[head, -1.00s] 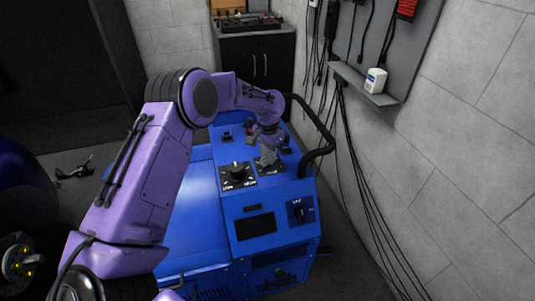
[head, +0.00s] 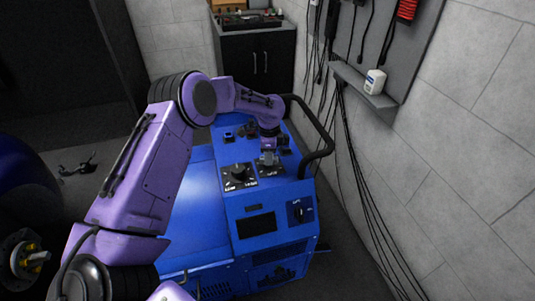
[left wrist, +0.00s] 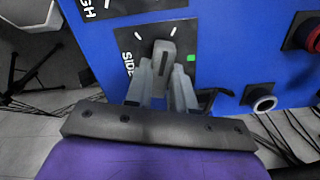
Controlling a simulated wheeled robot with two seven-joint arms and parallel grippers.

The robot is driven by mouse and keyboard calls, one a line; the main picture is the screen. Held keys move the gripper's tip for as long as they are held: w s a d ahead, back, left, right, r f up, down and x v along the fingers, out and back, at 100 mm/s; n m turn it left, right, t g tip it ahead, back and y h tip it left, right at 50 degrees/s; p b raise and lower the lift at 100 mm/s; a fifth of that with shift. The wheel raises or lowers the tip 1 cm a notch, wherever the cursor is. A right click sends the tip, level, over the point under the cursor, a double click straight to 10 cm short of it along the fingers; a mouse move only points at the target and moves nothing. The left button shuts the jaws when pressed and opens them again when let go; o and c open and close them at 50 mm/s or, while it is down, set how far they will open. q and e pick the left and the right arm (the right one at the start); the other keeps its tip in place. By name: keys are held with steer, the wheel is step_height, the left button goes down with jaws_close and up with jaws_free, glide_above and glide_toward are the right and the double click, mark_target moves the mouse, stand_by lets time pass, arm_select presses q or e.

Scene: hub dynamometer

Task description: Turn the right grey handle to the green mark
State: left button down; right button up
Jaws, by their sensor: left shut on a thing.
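The right grey handle (left wrist: 165,57) stands on a black dial plate on the blue machine, in the left wrist view. The plate has white tick marks and partly hidden lettering. The green mark (left wrist: 191,58) is at the plate's right side, to the right of the handle. The handle points roughly up in that view, not at the green mark. My left gripper (left wrist: 163,85) is shut on the handle, a finger on each side. In the head view my left gripper (head: 268,158) is over the right dial plate (head: 271,171) and hides most of the handle. My right gripper is not in view.
A dark knob (head: 239,172) on its own plate is just left of the gripper. A black tubular rail (head: 325,140) curves along the machine's right side. Another knob (head: 299,211) is on the front. Cables hang along the wall. A red-ringed button (left wrist: 308,34) is close right.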

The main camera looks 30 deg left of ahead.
arm_select(q)
steer(key=m, duration=0.3)
steer(key=shift+d+f+m, duration=0.15)
steer(key=shift+d+m, duration=0.1)
steer(key=shift+m, duration=0.15)
steer(key=m, duration=0.3)
steer(key=shift+m, duration=0.3)
steer(key=m, duration=0.6)
steer(key=shift+f+m+b, duration=0.1)
steer(key=shift+m+b, duration=0.2)
steer(key=shift+m, duration=0.1)
steer(key=c, duration=1)
jaws_free()
steer(key=shift+o, duration=0.2)
steer(key=shift+a+r, duration=0.1)
steer(key=shift+r, duration=0.1)
step_height(320, 180, up, 10)
steer(key=b, duration=0.1)
steer(key=shift+w+r, duration=0.15)
